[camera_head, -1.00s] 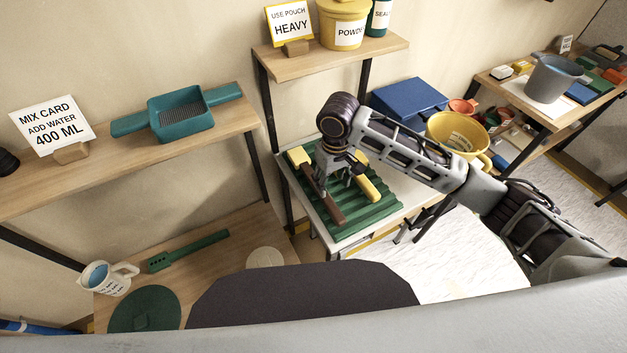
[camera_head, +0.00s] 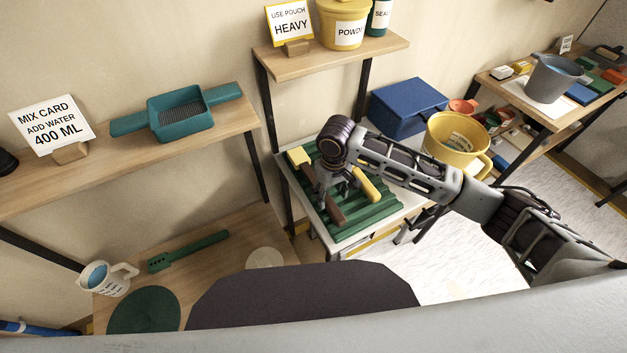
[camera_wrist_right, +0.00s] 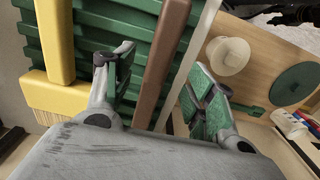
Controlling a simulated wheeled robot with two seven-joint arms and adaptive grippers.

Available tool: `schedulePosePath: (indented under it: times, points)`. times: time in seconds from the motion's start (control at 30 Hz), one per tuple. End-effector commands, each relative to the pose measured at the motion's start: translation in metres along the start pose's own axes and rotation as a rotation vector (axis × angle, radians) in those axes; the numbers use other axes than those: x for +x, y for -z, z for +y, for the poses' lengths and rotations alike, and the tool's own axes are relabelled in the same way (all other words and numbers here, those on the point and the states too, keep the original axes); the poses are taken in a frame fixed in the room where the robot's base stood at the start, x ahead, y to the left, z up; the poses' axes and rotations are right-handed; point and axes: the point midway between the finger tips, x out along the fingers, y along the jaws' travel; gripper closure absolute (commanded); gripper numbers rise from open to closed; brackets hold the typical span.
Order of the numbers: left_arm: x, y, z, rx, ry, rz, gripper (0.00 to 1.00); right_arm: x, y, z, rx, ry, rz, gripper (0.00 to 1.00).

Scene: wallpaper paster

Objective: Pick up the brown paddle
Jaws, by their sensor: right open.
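The brown paddle (camera_head: 336,213) lies on the green ribbed mat (camera_head: 368,219), with a pale yellow block (camera_head: 298,156) at its far end that may be its head. My right gripper (camera_head: 335,195) is over the paddle, pointing down and partly hiding it. In the right wrist view the brown handle (camera_wrist_right: 165,50) runs between the two open fingers of the gripper (camera_wrist_right: 160,88), apart from both pads. Its lower part is hidden behind the gripper body. My left gripper is in neither view.
A yellow brush (camera_head: 367,184) lies on the mat just right of the paddle; it also shows in the wrist view (camera_wrist_right: 55,45). A blue box (camera_head: 408,105) and yellow bucket (camera_head: 458,140) stand to the right. A shelf (camera_head: 335,60) overhangs behind.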

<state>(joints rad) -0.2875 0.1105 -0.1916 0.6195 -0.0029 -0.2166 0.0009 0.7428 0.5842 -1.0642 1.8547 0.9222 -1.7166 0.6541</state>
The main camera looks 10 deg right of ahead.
Motion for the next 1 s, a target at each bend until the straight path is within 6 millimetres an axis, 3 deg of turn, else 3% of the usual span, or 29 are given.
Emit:
schedulePosePath:
  times: [0.43,1.0]
  points:
    - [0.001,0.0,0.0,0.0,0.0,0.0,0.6,0.044,0.002,0.001,0.0,0.0,-0.001,0.45]
    - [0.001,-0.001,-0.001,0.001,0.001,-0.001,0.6,0.047,0.002,0.001,-0.001,-0.001,0.0,0.47]
